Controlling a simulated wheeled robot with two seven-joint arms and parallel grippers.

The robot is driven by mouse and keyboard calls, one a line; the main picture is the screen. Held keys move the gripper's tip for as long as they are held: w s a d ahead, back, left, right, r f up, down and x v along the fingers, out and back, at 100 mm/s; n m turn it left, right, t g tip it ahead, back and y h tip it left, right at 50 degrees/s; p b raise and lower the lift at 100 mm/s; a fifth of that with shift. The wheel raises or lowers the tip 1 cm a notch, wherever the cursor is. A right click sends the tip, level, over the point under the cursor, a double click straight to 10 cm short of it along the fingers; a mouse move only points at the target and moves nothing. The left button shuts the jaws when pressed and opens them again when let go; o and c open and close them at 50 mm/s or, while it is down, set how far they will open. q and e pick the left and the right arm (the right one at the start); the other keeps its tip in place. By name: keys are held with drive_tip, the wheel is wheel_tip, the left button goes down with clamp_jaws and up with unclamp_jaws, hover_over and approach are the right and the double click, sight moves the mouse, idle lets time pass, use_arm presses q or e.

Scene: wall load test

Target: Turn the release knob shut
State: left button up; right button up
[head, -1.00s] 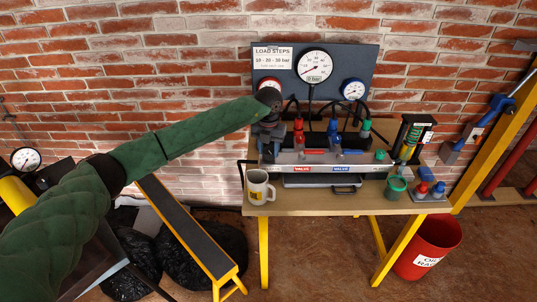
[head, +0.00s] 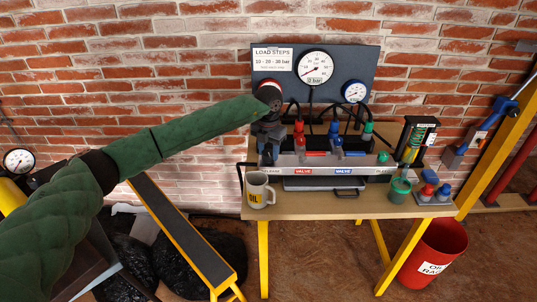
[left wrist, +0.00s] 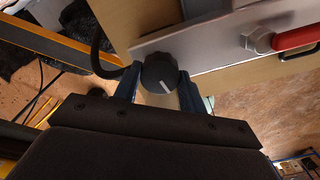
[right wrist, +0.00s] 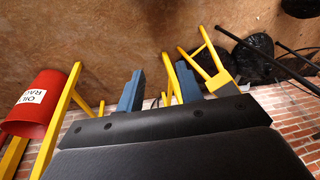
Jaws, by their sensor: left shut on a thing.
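The release knob (left wrist: 160,72) is round and black with a white pointer line, on the left end of the silver valve block (left wrist: 225,35). In the left wrist view, the blue fingers of my left gripper (left wrist: 158,90) are shut on it from both sides. In the head view my left gripper (head: 268,150) is at the left end of the block (head: 320,164) and hides the knob. My right gripper (right wrist: 160,90) shows only in the right wrist view, its fingers apart with nothing between them.
A large gauge (head: 315,67) is behind. A red bin (head: 436,247) and yellow legs (right wrist: 62,110) show near my right gripper.

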sight(268, 152)
use_arm(q)
drive_tip(key=shift+m+b, duration=0.9)
drive_tip(key=shift+b, duration=0.3)
drive_tip(key=shift+r+m+b, duration=0.15)
drive_tip(key=shift+m+b, duration=0.15)
drive_tip(key=shift+m, duration=0.1)
use_arm(e)
drive_tip(key=w+a+f+t+y, duration=0.1)
drive_tip(key=a+f, duration=0.3)
drive_tip(key=f, duration=0.1)
drive_tip(key=shift+w+a+f, duration=0.15)
drive_tip(key=shift+w+a, duration=0.2)
drive_tip(key=shift+a, duration=0.05)
use_arm(q)
drive_tip(key=o, duration=1)
wheel_tip(268, 152, up, 6)
drive_tip(key=shift+f+b, duration=0.1)
drive_tip(key=shift+b, duration=0.6)
drive_tip(key=shift+r, duration=0.95)
use_arm(e)
drive_tip(key=shift+t+y, duration=0.4)
drive_tip(key=shift+t, duration=0.1)
drive_tip(key=x, duration=0.4)
drive_tip(key=shift+s+a+f, duration=0.2)
drive_tip(key=shift+s+f, duration=0.1)
